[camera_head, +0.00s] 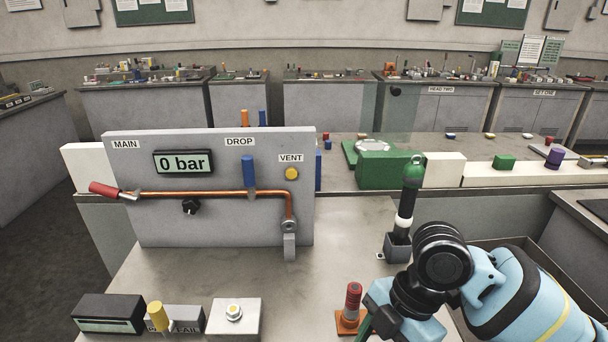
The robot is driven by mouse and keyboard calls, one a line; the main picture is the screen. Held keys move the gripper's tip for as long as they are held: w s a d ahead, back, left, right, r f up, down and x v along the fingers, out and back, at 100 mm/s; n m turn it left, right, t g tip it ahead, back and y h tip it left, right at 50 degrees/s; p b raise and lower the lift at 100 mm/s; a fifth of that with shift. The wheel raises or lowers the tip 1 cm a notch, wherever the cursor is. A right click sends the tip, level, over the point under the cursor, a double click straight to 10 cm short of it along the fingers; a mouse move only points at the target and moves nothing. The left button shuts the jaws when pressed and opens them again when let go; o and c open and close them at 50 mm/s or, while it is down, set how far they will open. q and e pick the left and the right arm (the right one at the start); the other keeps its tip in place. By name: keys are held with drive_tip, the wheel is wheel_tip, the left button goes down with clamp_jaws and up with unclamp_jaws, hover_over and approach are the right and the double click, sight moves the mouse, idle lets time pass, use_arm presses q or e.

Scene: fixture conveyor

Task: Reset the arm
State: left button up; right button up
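A light blue and black jointed arm (525,295) reaches in from the lower right. I cannot tell whether it is mine or the arm named in the task. Its black joint (443,257) is bent, and its front part ends low near an orange cone base. No gripper fingers can be made out. A grey panel (230,225) at the left carries a "0 bar" display (183,162), a red MAIN lever (105,190), a blue DROP lever (249,172) and a yellow VENT knob (292,173). A white-topped button box (234,312) stands at the front.
A dark box (108,313) and a yellow-handled switch (156,315) stand front left. A red-topped post (352,300) and a green-topped black post (406,200) stand right of the panel. Behind is a conveyor with a green block (390,170).

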drive_tip(key=s+a+f+m+t+y, duration=0.25)
drive_tip(key=s+f+m, duration=0.45)
drive_tip(key=f+m, duration=0.4)
drive_tip(key=s+d+f+m+h, duration=0.3)
drive_tip(key=s+d+f+m, duration=0.2)
drive_tip(key=s+d, duration=0.25)
drive_tip(key=s+d+f+m+h, duration=0.3)
drive_tip(key=s+d+f+m, duration=0.1)
drive_tip(key=s+d+m, duration=0.3)
drive_tip(key=w+a+f+t+y, duration=0.1)
drive_tip(key=w+f+t, duration=0.1)
drive_tip(key=f+t, duration=0.2)
drive_tip(key=w+a+f+n+t, duration=0.1)
drive_tip(key=w+a+f+t, duration=0.1)
drive_tip(key=f+t, duration=0.2)
wheel_tip(320, 180, down, 2)
drive_tip(key=shift+w+f+y, duration=0.1)
drive_tip(key=shift+w+y, duration=0.2)
drive_tip(key=shift+y, duration=0.05)
